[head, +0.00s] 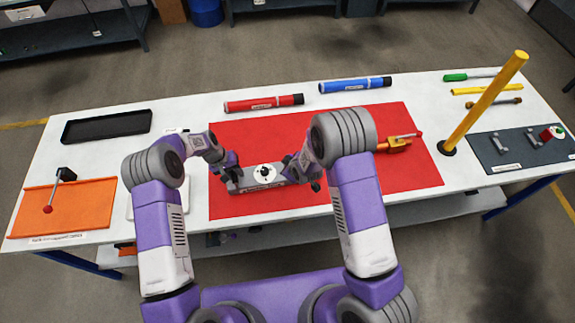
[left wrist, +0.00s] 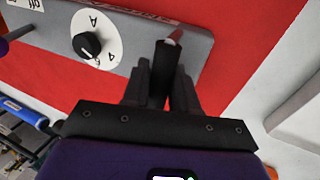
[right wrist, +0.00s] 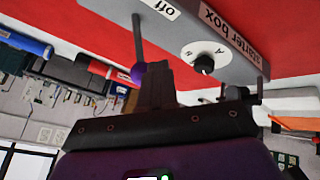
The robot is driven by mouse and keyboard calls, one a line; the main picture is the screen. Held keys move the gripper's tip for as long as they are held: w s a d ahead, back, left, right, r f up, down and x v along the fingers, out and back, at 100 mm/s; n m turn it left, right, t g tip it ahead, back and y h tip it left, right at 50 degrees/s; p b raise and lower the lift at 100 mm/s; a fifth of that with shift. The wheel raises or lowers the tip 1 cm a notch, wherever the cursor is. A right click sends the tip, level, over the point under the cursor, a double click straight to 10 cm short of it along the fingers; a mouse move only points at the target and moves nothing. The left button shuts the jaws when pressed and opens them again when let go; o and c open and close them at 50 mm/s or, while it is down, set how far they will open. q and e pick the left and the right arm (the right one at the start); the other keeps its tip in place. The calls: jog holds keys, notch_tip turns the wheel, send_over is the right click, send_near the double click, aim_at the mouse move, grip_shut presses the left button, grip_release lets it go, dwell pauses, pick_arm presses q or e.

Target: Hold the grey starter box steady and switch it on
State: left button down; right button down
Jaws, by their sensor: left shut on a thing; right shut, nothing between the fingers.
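The grey starter box (head: 258,187) lies on the red mat in the head view, with a white dial (head: 258,181) and black knob on top. My left gripper (head: 229,173) is shut on the box's left end; its fingers come together there in the left wrist view (left wrist: 165,80). A lever with a purple ball (right wrist: 138,71) stands out from the box beside the "off" label (right wrist: 168,8) in the right wrist view. My right gripper (right wrist: 156,78) is shut and empty, with its fingertips close beside the ball; contact is unclear. The lever is hidden in the head view.
The red mat (head: 350,150) has a yellow-orange tool (head: 394,146) at right. Red (head: 263,104) and blue (head: 355,85) tubes lie behind. An orange tray (head: 85,210), a black tray (head: 106,126) and a tall yellow post (head: 485,100) stand farther out.

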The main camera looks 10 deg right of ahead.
jog(key=shift+d+r+y, duration=0.15)
jog(key=shift+d+y, duration=0.15)
jog(key=shift+d, duration=0.15)
jog(key=shift+w+d+r+m+y, duration=0.15)
jog(key=shift+d+m+y, duration=0.25)
jog(key=shift+d+y, duration=0.25)
jog(key=shift+d+r+m+y, duration=0.15)
jog(key=shift+d+m+y, duration=0.35)
jog(key=shift+d+y, duration=0.65)
jog(key=shift+d, duration=1.3)
jog(key=shift+a+f, duration=0.1)
jog(key=shift+f, duration=0.1)
jog(key=shift+a+f, duration=0.35)
jog(key=shift+a, duration=0.4)
